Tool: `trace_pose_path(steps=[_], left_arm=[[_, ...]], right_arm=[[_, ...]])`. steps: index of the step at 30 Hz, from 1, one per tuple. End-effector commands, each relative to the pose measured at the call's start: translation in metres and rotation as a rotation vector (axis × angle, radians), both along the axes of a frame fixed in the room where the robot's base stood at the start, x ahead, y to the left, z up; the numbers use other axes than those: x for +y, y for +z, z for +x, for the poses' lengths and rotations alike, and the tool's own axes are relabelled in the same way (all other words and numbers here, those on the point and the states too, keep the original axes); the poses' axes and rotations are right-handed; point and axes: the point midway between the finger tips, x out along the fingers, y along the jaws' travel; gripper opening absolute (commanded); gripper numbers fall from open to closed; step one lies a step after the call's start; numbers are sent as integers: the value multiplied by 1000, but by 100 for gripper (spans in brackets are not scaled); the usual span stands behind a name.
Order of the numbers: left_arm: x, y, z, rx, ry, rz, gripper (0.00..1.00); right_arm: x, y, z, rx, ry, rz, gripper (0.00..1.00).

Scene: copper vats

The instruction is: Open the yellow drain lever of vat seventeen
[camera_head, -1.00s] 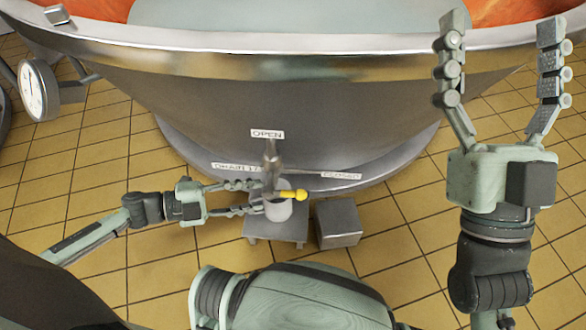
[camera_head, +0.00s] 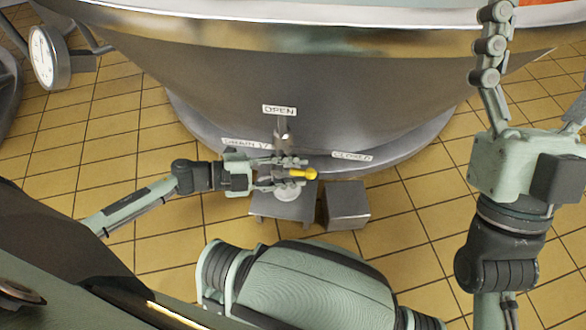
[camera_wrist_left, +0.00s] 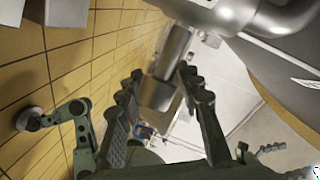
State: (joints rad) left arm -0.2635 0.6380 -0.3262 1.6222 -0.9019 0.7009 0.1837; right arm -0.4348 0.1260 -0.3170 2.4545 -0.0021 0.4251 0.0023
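The drain lever (camera_head: 303,174) has a yellow handle pointing right, below the CLOSED label (camera_head: 351,156) side of vat seventeen (camera_head: 290,85). The OPEN label (camera_head: 279,110) is above the valve, and the drain label (camera_head: 246,144) is partly hidden. My left gripper (camera_head: 298,172) is open, its fingers above and below the lever in the head view. In the left wrist view, a grey metal cylinder (camera_wrist_left: 157,92) lies between the spread fingers; I cannot tell whether they touch it. No yellow shows clearly there. My right gripper (camera_head: 540,75) is open and empty at the right.
A small grey stand (camera_head: 268,208) is under the valve, with a grey box (camera_head: 346,204) to its right. A round dial gauge (camera_head: 47,57) sticks out at the vat's left. The yellow tiled floor (camera_head: 100,130) is clear on the left.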

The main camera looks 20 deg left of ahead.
Motion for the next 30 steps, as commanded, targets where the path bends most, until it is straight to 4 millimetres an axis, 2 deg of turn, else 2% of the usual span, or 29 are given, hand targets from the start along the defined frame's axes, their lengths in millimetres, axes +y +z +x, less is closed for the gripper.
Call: trace_pose_path(steps=[1,9,23,30], left_arm=[[0,0,0,0,0,0,31],[0,0,0,-1,1,-1,0],[-2,-1,-1,0,-2,-12,0],[-3,-2,-2,-14,-3,-88,0]], right_arm=[[0,0,0,0,0,0,78],[0,0,0,1,0,0,78],[0,-2,-1,-4,0,1,78],[-12,8,-23,-174,-13,60,78]])
